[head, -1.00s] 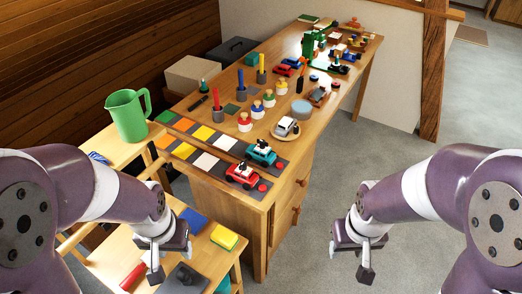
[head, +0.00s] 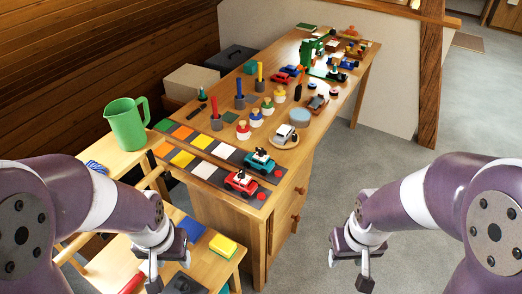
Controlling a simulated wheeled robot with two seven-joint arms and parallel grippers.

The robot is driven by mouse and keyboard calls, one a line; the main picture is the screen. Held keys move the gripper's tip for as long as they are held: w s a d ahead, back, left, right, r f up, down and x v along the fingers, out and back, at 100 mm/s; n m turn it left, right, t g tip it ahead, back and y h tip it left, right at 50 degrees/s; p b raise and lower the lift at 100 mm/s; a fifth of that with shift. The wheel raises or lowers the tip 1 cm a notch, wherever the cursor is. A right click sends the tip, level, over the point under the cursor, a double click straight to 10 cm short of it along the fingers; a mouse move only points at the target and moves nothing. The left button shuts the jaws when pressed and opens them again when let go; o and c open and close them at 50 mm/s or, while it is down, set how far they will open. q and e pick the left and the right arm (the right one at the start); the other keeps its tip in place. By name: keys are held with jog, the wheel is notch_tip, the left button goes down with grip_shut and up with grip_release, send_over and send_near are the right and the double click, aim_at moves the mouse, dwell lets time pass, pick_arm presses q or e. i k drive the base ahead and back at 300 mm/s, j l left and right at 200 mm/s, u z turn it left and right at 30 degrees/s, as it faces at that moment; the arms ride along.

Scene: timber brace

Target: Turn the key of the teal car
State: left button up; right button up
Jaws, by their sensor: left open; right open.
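The teal car (head: 259,161) stands on the dark strip near the front of the long wooden table, behind the red car (head: 241,182). A black and white piece sits on top of the teal car; its key is too small to make out clearly. My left gripper (head: 154,278) is open and empty, low over the small side table at the left. My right gripper (head: 350,274) is open and empty over the floor, right of the long table. Both grippers are well apart from the car.
The long table (head: 300,180) carries coloured tiles, several peg figures, a white car (head: 284,135) on a round plate and more toys behind. A green jug (head: 127,123) stands at the left. A yellow sponge (head: 223,245) lies on the side table. Floor at right is clear.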

aim_at(261, 151)
jog(key=i+l+u, duration=0.45)
jog(key=l+u, duration=0.2)
jog(key=i+l+u, duration=0.15)
jog(key=l+u, duration=0.15)
jog(key=i+l+u, duration=0.1)
jog(key=l+u, duration=0.25)
